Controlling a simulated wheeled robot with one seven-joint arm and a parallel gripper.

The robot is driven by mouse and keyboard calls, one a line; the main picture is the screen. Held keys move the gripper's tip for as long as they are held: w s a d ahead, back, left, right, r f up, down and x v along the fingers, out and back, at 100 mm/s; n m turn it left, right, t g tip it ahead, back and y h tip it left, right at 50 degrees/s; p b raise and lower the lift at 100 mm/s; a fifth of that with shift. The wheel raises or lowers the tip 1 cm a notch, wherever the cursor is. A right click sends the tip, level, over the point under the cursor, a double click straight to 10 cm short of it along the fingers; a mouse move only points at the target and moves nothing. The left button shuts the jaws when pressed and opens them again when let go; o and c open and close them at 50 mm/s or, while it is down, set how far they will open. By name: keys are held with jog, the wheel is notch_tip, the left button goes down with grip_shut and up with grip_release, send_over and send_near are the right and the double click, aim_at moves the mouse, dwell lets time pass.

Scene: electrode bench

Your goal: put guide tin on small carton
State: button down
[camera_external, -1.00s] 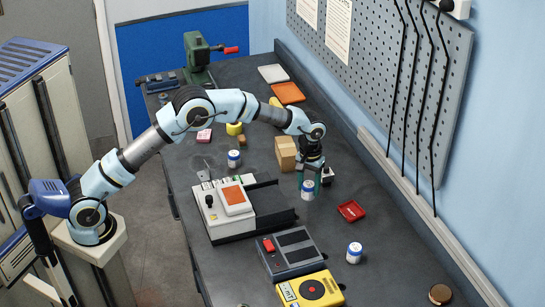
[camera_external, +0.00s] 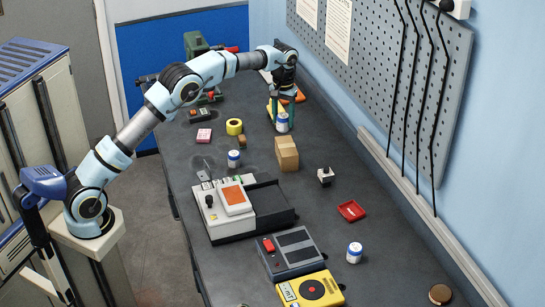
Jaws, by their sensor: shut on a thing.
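A white tin with a blue band (camera_external: 282,123) is between the fingers of my gripper (camera_external: 283,112), which is shut on it. The tin is upright, at the far part of the bench, just behind the tan carton (camera_external: 286,153) in the picture. I cannot tell how high it is above the bench top. The carton stands upright on the bench with nothing on its top. Two similar tins stand on the bench, one left of the carton (camera_external: 233,158) and one at the near right (camera_external: 355,252). Their labels are too small to read.
A white device with an orange panel (camera_external: 235,198) stands left of centre. A small brown block (camera_external: 242,141), a yellow tape roll (camera_external: 234,127) and a pink pad (camera_external: 204,135) lie left of the carton. A red tray (camera_external: 351,211) lies to the right. Pegboard wall (camera_external: 390,70) bounds the right side.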

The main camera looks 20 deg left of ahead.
aim_at(282, 129)
jog(key=f, duration=0.1)
jog(key=f+p, duration=0.1)
jog(key=f, duration=0.3)
jog(key=shift+w+a+p, duration=0.15)
jog(key=shift+a+p, duration=0.15)
jog(key=shift+p, duration=0.05)
jog(key=shift+f+p, duration=0.75)
jog(key=shift+f, duration=1.65)
jog(key=shift+f, duration=0.1)
jog(key=shift+c, duration=1.2)
grip_release()
notch_tip(282, 129, up, 11)
jog(key=b, duration=0.3)
jog(key=shift+r, duration=0.2)
jog(key=shift+a+r, duration=0.1)
jog(key=shift+r, duration=0.3)
